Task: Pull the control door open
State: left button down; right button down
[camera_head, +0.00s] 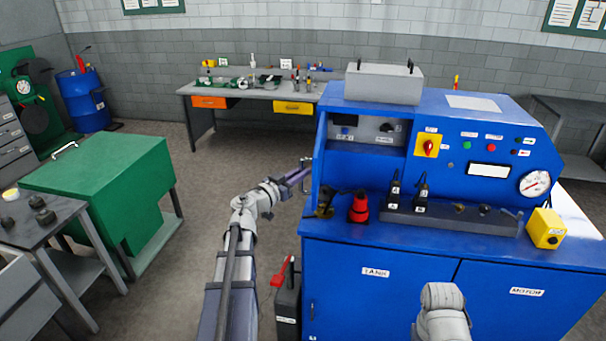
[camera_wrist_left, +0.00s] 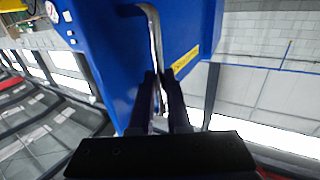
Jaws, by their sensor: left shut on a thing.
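The blue control cabinet (camera_head: 470,108) stands on the blue bench at the right. A blue panel with a grey bar handle (camera_wrist_left: 154,35) and a yellow label fills the upper middle of the left wrist view; it appears to be the control door (camera_wrist_left: 120,65). My left gripper (camera_head: 300,178) is at the cabinet's left side, shut on the handle; its dark fingers (camera_wrist_left: 166,90) lie on both sides of the bar. How far the door stands open I cannot tell. My right gripper is out of view; only a pale part of my arm shows at the bottom.
A red-and-black tool (camera_head: 358,208) and several black items stand on the bench ledge near my left gripper. A yellow box (camera_head: 546,229) sits at the ledge's right. A green cabinet (camera_head: 105,185) stands left.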

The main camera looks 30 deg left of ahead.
pick_arm(q)
jog(key=shift+w+a, duration=0.1)
jog(key=c, duration=1.3)
grip_release()
jog(key=shift+o, duration=0.7)
jog(key=shift+w, duration=0.1)
jog(key=v, duration=0.7)
jog(key=shift+s, duration=0.45)
